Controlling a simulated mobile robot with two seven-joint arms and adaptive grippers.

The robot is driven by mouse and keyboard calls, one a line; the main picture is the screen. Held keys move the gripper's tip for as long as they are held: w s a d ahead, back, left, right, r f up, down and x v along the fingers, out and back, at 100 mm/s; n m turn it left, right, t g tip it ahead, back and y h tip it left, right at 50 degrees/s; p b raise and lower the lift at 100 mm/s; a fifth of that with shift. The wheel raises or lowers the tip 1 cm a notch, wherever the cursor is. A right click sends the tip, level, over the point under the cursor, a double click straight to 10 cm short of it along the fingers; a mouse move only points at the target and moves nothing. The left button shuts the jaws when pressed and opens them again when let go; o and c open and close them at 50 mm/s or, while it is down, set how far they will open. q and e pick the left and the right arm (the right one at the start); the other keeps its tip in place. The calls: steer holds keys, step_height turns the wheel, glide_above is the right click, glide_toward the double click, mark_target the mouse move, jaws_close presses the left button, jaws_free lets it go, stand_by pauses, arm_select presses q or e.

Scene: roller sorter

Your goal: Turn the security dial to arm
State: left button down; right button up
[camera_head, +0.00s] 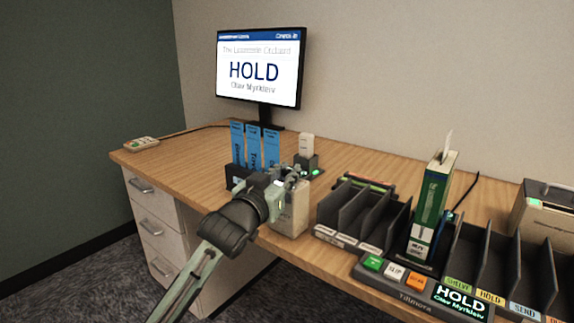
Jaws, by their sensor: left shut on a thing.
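A beige box (291,217) with partly hidden lettering on its front stands at the front edge of the desk. My left gripper (287,179) comes in from the lower left and is at the top of this box. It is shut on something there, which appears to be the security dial. The fingers hide the dial, so its setting cannot be read. A small green light shows close by the fingers. My right gripper is not in view.
Blue upright folders (254,146) stand just behind my left gripper. A dark slotted rack (352,209) and a button console (410,290) are to the right. A monitor (259,68) reading HOLD stands behind. The desk's left part (190,150) is mostly clear.

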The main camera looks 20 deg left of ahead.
arm_select(q)
steer(key=shift+h, duration=0.4)
steer(key=c, duration=1.3)
jaws_free()
steer(key=s, duration=0.4)
steer(key=s+a, duration=0.1)
steer(key=s, duration=0.7)
steer(key=shift+a, duration=0.25)
steer(key=shift+f, duration=0.1)
